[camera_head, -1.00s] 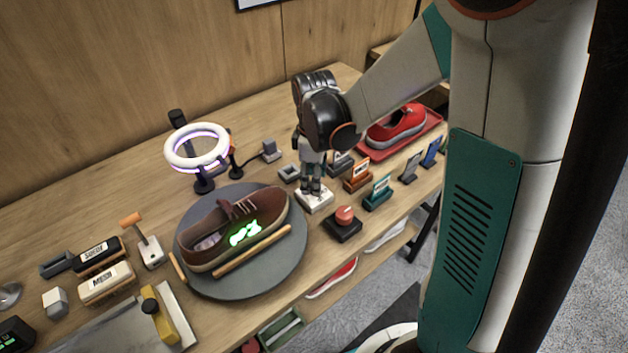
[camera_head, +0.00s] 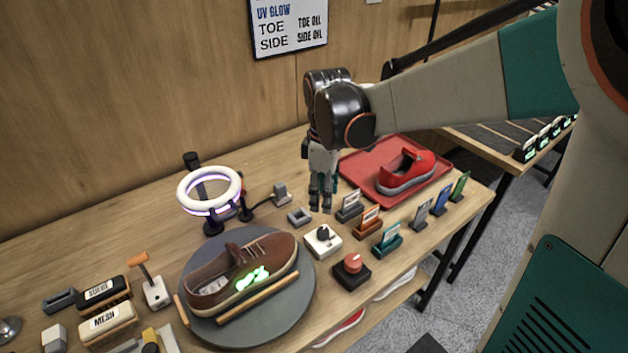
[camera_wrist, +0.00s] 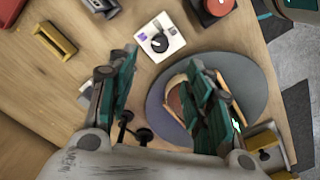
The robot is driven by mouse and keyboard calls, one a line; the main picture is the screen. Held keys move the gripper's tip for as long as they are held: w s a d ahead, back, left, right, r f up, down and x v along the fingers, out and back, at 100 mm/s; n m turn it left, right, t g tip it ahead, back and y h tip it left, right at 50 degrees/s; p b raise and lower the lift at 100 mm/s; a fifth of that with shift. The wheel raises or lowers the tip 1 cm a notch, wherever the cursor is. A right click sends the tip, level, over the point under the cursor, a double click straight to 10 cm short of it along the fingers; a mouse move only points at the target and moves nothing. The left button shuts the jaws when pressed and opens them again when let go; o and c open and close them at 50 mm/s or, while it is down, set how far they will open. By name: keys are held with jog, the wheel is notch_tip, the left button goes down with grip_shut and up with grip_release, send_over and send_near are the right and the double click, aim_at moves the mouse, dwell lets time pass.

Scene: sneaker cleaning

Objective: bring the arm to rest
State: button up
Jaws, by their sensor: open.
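My gripper (camera_head: 321,199) points down in the head view, above the back of the table between the white dial box and the grey bracket. It is open and empty. In the wrist view my gripper (camera_wrist: 162,88) has its two teal fingers well apart, with bare wood and part of the grey turntable beneath. The white dial box (camera_head: 323,241) is free of the fingers; it also shows in the wrist view (camera_wrist: 160,38). My arm reaches in from the upper right.
A brown shoe with a glowing green patch (camera_head: 240,275) lies on the round turntable (camera_head: 300,300). A lit ring lamp (camera_head: 210,190) stands behind it. A red button box (camera_head: 352,271), small card stands (camera_head: 387,240) and a red shoe (camera_head: 407,170) on a red tray (camera_head: 362,163) are to the right.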

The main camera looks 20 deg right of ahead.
jog(key=s+r+m+t, duration=0.2)
jog(key=s+m+t, duration=0.1)
jog(key=s+m, duration=0.2)
jog(key=s+r+m+t, duration=0.3)
jog(key=s+m, duration=0.3)
jog(key=s, duration=0.4)
jog(key=shift+r+m+t, duration=0.3)
jog(key=shift+r+t, duration=0.05)
jog(key=shift+t, duration=0.25)
dwell(2.7)
